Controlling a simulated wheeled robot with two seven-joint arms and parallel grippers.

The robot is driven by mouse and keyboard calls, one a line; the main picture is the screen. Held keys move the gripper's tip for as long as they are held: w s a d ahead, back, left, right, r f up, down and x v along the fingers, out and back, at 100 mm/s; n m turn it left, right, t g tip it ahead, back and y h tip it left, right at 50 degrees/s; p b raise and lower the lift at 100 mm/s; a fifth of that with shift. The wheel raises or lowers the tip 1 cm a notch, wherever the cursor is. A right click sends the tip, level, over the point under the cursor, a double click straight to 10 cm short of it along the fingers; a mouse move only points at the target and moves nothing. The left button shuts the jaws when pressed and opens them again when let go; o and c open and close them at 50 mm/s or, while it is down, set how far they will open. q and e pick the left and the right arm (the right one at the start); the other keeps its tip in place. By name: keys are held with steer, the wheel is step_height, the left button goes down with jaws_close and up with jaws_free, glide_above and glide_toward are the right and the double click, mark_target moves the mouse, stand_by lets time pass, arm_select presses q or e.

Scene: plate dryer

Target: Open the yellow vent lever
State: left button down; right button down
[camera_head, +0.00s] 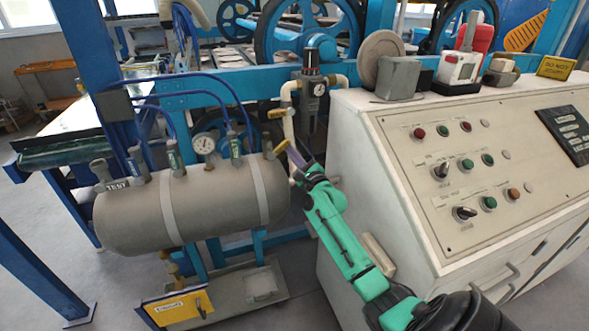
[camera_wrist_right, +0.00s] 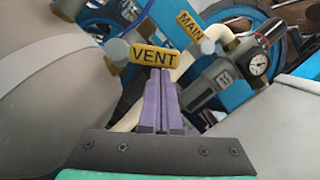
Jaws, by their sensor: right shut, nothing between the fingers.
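The yellow vent lever (camera_wrist_right: 143,56), marked VENT, is in the right wrist view, just beyond the fingertips of my right gripper (camera_wrist_right: 160,76). It lies roughly level across the picture, with a round grey valve end at its left. The purple fingers are shut together with nothing between them. Their tips overlap the lever's lower edge in the picture; I cannot tell whether they touch it. My left gripper is not in view.
A yellow MAIN lever (camera_wrist_right: 189,26) is just beyond, with a pressure gauge (camera_wrist_right: 258,64) at right. Pale pipes run close behind the vent lever. The white control console (camera_head: 350,150) stands right of my right arm. Several labelled valves top the tank.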

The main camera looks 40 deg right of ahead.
steer(key=n, duration=0.1)
steer(key=r+n+p, duration=0.1)
steer(key=r+n+y+p, duration=0.1)
steer(key=shift+w+a, duration=0.15)
steer(key=shift+a, duration=0.1)
steer(key=shift+w+a+r+n+g+y+p, duration=0.15)
steer(key=shift+a+r+n+g+p, duration=0.2)
steer(key=shift+n+p, duration=0.9)
steer(key=shift+w+a+r+n+g+y+p, duration=0.25)
steer(key=shift+a+r+n+p, duration=0.2)
steer(key=shift+n+p, duration=0.75)
steer(key=shift+w+a+r+n+g+y+p, duration=0.1)
steer(key=shift+a+r+n+g+p, duration=0.3)
steer(key=shift+n+p, duration=0.8)
steer(key=shift+n, duration=0.35)
